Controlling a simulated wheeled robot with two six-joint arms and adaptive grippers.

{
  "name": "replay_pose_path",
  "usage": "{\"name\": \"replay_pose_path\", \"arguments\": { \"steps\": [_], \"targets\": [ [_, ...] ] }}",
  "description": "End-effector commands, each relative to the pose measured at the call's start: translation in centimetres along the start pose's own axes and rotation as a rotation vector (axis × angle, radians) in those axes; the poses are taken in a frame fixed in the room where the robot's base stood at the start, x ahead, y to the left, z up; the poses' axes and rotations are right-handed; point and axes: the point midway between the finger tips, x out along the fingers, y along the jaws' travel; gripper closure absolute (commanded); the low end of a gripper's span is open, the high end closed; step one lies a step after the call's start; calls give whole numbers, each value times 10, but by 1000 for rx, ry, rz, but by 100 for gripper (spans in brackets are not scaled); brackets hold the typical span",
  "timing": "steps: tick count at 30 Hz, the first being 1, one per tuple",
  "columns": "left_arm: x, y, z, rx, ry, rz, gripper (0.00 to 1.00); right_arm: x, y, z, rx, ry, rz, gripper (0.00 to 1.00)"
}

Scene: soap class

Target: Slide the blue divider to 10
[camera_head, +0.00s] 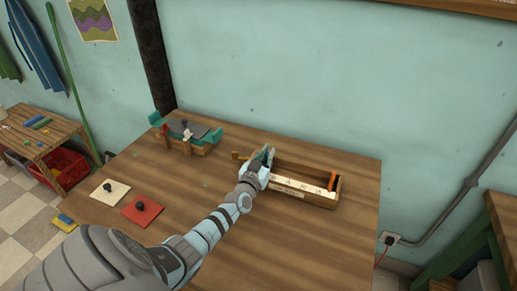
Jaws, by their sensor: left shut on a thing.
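A long wooden box (310,198) with a pale numbered strip (302,184) along its front stands near the back right of the table. The numbers are too small to read surely. My left gripper (264,161) is at the left end of the box, shut on what I take to be the blue divider, which the gripper mostly hides. Its exact place against the scale cannot be told. An orange upright piece (332,180) stands at the box's right end. My right gripper is not in view.
A small brass-coloured part (239,156) sticks out left of the box. A wooden stand with teal ends (188,135) is at the back left. The table's right front is clear.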

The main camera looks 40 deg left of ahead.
Motion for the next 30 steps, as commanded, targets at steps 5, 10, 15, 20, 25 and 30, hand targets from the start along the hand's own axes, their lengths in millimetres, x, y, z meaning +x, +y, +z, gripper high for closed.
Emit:
{"name": "replay_pose_path", "arguments": {
  "steps": [5,10,15,20,25,30],
  "targets": [
    [-1,36,-1,-5,-9,2,100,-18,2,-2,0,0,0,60],
    [-1,45,1,-2,-6,3,100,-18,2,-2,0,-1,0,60],
    [-1,45,1,-1,-6,2,100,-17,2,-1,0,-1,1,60],
    [-1,44,1,-1,-5,2,72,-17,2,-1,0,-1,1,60],
    [-1,44,0,-1,-4,2,70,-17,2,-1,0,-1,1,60],
    [-3,44,0,0,-4,2,70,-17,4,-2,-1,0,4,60]
  ]
}}
